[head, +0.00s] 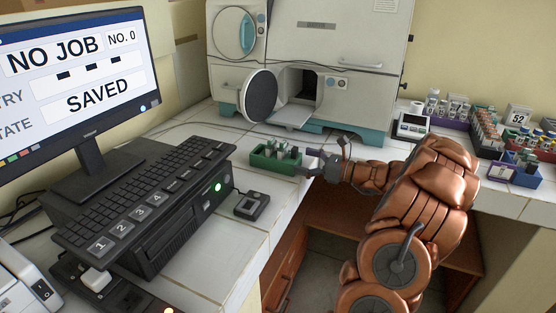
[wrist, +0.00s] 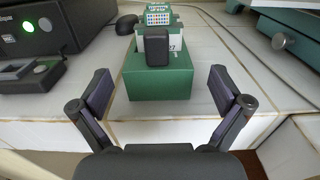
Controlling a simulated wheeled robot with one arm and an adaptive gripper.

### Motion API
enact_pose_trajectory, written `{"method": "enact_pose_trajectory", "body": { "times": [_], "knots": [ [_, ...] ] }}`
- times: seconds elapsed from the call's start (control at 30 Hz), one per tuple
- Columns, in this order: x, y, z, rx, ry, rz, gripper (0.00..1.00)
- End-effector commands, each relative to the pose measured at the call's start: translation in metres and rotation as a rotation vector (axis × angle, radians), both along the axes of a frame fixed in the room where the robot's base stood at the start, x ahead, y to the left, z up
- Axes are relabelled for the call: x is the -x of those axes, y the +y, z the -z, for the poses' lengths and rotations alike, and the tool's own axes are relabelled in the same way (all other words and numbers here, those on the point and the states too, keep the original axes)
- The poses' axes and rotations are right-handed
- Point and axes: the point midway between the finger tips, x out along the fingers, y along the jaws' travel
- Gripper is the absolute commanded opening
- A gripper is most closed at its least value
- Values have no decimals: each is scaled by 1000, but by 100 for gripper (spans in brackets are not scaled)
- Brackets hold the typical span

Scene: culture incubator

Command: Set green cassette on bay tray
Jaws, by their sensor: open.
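The green cassette (head: 274,165) stands upright on the white tiled bench, with small labelled items in its top. In the wrist view the cassette (wrist: 158,88) is straight ahead, between and just beyond the fingertips. My gripper (head: 314,163) is open and empty at the cassette's right side; in the wrist view its two fingers (wrist: 159,84) are spread wider than the cassette, and no contact shows. The bay tray (head: 292,118) is a pale shelf sticking out of the incubator's open lower bay, behind the cassette.
The incubator (head: 312,50) stands at the back with its round lower door (head: 262,95) swung open. A keyboard box (head: 150,200) and a small dark device (head: 251,204) are to the left. Sample racks (head: 480,130) and a white meter (head: 415,125) are at right.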

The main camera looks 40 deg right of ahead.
Motion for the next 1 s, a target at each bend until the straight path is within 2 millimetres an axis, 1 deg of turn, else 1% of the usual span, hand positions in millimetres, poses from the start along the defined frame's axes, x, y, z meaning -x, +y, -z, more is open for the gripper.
{"method": "enact_pose_trajectory", "body": {
  "times": [0.1,0.2,0.3,0.6,1.0],
  "knots": [
    [-13,11,1,-2,3,-5,100],
    [-24,18,0,-1,2,-4,100],
    [-31,22,0,0,1,-4,100],
    [-34,23,0,-1,1,-2,99],
    [-34,23,0,-1,1,-2,57]
  ]
}}
